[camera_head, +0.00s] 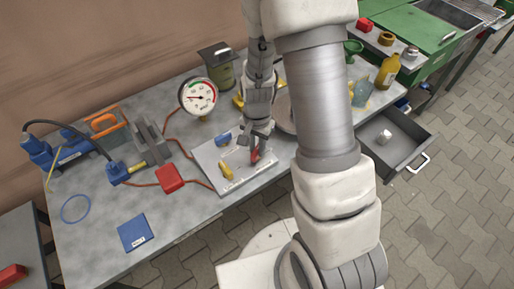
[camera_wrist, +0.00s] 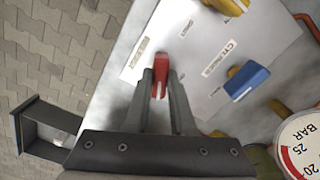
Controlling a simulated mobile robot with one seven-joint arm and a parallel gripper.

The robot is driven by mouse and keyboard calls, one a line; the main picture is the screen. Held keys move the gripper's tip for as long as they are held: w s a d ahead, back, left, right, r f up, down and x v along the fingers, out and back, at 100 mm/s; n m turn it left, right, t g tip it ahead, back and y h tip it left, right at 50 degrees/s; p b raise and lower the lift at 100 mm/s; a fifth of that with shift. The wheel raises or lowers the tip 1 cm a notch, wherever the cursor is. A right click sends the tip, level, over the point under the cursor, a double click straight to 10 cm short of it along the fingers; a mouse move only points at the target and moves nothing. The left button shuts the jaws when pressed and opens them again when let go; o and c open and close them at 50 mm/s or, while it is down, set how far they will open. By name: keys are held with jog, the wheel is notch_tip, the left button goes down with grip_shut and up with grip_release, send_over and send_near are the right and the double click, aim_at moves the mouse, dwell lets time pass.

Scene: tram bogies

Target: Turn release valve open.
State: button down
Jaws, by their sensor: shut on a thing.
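A pale panel (camera_head: 236,181) on the bench carries small coloured handles; it also fills the middle of the wrist view (camera_wrist: 205,50). A red handle (camera_wrist: 161,62) stands near the panel's edge, and I take it for the release valve handle. It shows in the head view as a small red piece (camera_head: 255,156) under my gripper. My gripper (camera_head: 256,145) points down at the panel. In the wrist view its two fingers (camera_wrist: 160,78) are shut on the red handle, one on each side.
A red box (camera_head: 170,179) with hoses lies to the left. An open drawer (camera_head: 405,145) juts out at the right.

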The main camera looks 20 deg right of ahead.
aim_at(257, 149)
jog(key=n+b, duration=0.1)
jog(key=n, duration=0.5)
jog(key=shift+n, duration=0.3)
jog(key=n, duration=0.6)
dwell(0.4)
jog(key=c, duration=0.8)
grip_release()
jog(key=shift+o, duration=0.2)
notch_tip(257, 149, up, 18)
jog(key=p, duration=0.3)
jog(key=shift+f, duration=0.25)
